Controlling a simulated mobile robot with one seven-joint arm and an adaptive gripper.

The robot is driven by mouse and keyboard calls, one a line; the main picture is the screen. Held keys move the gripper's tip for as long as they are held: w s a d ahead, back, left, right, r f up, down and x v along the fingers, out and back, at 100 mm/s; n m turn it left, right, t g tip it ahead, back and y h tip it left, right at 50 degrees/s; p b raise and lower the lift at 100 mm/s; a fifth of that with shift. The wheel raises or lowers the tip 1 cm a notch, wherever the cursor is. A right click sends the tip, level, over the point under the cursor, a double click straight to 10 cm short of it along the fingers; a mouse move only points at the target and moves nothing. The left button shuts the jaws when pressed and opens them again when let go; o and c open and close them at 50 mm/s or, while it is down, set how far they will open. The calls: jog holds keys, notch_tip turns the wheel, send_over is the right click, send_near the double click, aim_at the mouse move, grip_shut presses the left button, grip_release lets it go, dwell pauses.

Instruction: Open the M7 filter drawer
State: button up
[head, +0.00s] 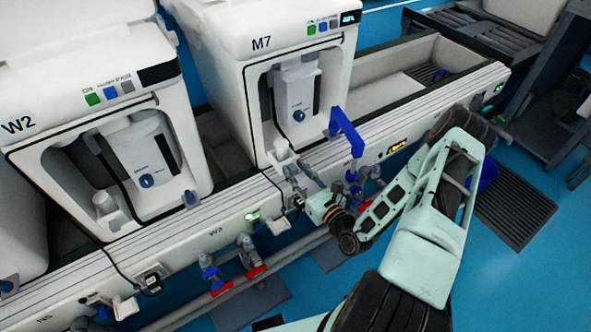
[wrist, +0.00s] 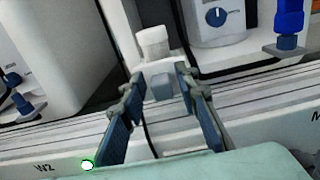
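The M7 machine (head: 232,55) is the white unit at the top middle of the head view. At its lower left front is a small white fitting with a round cap (head: 282,150), which I take for the filter drawer. In the wrist view the white cap (wrist: 153,42) stands above a white block with a grey tab (wrist: 162,86). My gripper (head: 300,176) is in front of this fitting. In the wrist view its two blue-padded fingers (wrist: 160,78) are spread, with the grey tab between their tips. I cannot tell whether either finger touches it.
The W2 machine (head: 60,90) stands to the left. A blue angled lever or spout (head: 345,130) juts out at M7's right front. The white ribbed bench edge (head: 225,195) runs below, with blue and red valves (head: 248,256) under it.

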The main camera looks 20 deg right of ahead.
jog(key=shift+o, duration=0.2)
jog(key=shift+s, duration=0.1)
jog(key=v, duration=1.2)
